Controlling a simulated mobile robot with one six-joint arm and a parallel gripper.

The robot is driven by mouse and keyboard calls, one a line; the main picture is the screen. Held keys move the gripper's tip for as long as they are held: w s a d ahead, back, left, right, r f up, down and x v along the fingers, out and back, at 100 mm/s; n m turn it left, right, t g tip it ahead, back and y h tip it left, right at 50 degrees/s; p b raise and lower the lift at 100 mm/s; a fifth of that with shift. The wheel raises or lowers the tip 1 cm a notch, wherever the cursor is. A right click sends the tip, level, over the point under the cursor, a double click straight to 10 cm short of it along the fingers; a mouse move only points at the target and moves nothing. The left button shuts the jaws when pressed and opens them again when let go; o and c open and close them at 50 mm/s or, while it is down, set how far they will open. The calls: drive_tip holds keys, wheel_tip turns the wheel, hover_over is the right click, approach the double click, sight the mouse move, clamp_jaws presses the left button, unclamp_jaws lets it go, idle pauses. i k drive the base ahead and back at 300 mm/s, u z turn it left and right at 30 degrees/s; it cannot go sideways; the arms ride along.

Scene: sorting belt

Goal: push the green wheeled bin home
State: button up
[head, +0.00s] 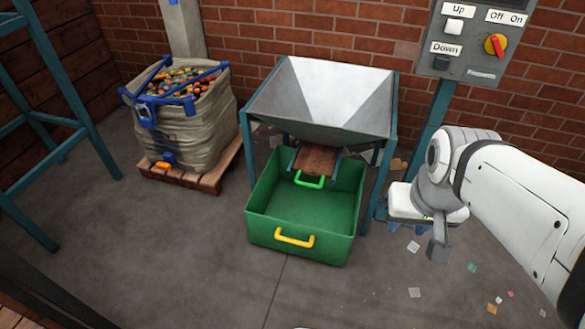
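The green bin (270,228) stands on the floor in front of the hopper, with its back part near the hopper's legs. It is open on top and its inside looks empty. A yellow handle (295,238) is on its front wall. A green handle (310,181) shows at the back, just below the brown chute (317,160). No wheels can be seen under the bin. My gripper (439,242) is to the right of the bin and apart from it in the picture, pointing down. Its fingers are seen edge-on, so its opening does not show.
The grey metal hopper (285,103) stands on teal legs behind the bin. A sack (200,127) of colourful pieces sits on a wooden pallet (212,181) at left. A control panel (470,62) is at upper right. Floor in front is clear, with scraps at right.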

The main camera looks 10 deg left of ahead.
sight(282, 214)
drive_tip(key=z, duration=0.4)
drive_tip(key=k, duration=0.1)
drive_tip(key=u, duration=1.05)
drive_tip(key=i, duration=1)
drive_tip(key=u, duration=0.85)
drive_tip(key=k, duration=1.25)
drive_tip(key=z, duration=0.5)
drive_tip(key=i, duration=0.95)
